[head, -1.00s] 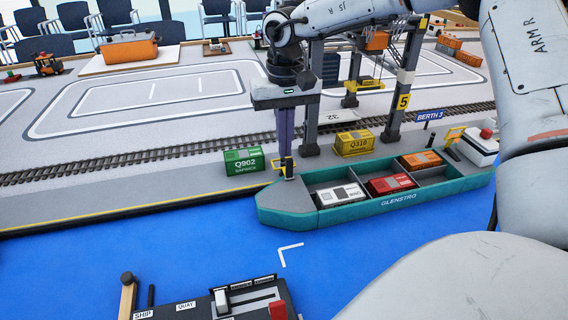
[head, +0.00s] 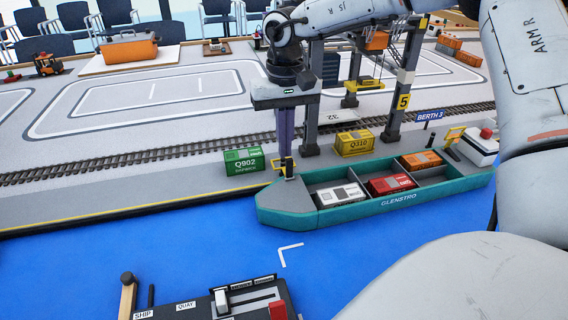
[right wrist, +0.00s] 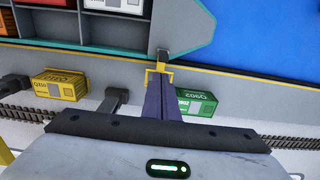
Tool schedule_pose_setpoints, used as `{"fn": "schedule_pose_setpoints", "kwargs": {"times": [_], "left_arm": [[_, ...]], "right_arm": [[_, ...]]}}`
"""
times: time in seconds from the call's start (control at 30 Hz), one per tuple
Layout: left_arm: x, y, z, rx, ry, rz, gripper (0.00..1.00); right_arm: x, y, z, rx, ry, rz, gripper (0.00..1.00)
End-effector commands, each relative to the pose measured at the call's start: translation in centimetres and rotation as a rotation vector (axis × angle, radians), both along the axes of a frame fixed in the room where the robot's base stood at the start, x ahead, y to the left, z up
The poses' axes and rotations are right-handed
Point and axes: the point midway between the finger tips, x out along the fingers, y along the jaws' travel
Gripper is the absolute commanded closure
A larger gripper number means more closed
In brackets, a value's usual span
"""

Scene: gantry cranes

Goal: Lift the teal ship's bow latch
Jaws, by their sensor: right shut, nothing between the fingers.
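The teal ship (head: 345,213), marked GLENSTRO, lies along the quay with its bow to the left. A small yellow latch frame (head: 278,167) shows at the quay edge by the bow; in the right wrist view the yellow frame (right wrist: 149,76) is partly behind my fingers. My right gripper (head: 288,176) points down at the bow, shut with nothing held. In the right wrist view its fingertips (right wrist: 163,60) are right beside the yellow frame and overlap the ship's bow (right wrist: 190,35). I cannot tell whether they touch the latch. My left gripper is not in view.
A green container (head: 243,162) and a yellow container (head: 354,143) stand on the quay close to my right gripper. The crane leg (head: 401,95) rises behind the ship. A control box (head: 235,303) sits at the front. The blue water at left is clear.

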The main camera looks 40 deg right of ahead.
Motion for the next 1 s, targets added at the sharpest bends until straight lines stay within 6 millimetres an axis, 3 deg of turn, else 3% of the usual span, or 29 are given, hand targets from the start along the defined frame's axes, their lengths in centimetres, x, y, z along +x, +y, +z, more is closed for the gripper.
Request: {"fn": "schedule_pose_setpoints", "kwargs": {"times": [1.0], "left_arm": [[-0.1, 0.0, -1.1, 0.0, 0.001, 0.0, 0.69]], "right_arm": [[-3.2, 1.7, -0.4, 0.0, 0.0, -0.001, 1.0]]}}
